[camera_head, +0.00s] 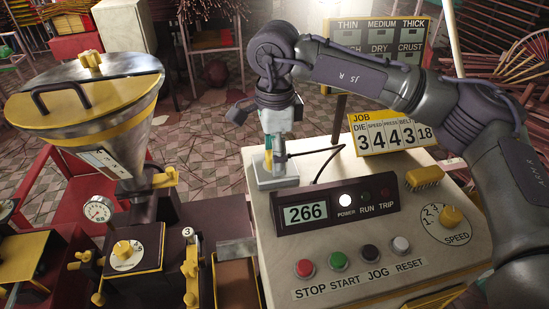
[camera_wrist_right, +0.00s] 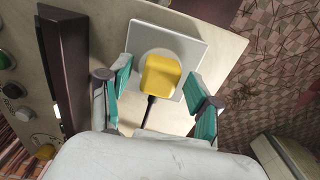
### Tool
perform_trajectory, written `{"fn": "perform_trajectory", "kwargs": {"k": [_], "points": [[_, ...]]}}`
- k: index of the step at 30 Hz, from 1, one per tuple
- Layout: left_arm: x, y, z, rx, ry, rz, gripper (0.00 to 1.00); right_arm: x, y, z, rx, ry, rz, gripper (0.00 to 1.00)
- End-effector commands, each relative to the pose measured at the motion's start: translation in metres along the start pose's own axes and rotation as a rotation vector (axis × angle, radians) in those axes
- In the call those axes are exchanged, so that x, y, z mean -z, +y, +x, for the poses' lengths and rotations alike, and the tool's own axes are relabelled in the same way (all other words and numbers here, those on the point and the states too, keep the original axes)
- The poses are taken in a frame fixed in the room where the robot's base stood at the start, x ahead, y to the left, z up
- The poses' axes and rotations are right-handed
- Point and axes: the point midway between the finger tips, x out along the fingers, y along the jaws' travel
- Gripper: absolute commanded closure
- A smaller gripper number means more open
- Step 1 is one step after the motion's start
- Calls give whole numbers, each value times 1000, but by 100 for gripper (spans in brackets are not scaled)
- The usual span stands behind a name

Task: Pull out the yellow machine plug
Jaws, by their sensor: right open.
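The yellow plug (camera_wrist_right: 161,76) sits in a pale square socket plate (camera_wrist_right: 190,50) on the console top, with a dark cable running from it. In the right wrist view my right gripper (camera_wrist_right: 163,95) is open, its teal fingers on either side of the plug, with gaps visible between them and the plug. In the head view my right gripper (camera_head: 273,150) points down over the socket plate (camera_head: 264,181) at the console's back left corner. There the plug is mostly hidden behind the gripper; only a little yellow shows. My left gripper is not in view.
The beige console (camera_head: 350,235) carries a dark display box (camera_head: 338,211) in front of the socket, a job sign (camera_head: 393,131), several buttons and a speed dial (camera_head: 451,216). A machine with a metal hopper (camera_head: 115,140) stands to the left. A yellow brush (camera_head: 424,176) lies at the right.

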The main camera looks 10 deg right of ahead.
Motion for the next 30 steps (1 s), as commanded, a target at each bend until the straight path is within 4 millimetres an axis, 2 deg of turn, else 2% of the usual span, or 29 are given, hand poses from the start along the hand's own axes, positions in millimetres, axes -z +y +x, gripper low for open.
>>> {"fn": "perform_trajectory", "kwargs": {"k": [4, 15, 23, 30], "points": [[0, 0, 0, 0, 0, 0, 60, 0, 0, 0, 0, 0, 0, 39], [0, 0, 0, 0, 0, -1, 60, 0, 0, 0, 0, 0, 0, 100], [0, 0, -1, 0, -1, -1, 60, 0, 0, -1, 0, 0, 0, 100], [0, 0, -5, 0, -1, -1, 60, 0, 0, -10, 0, 0, 0, 100]]}}
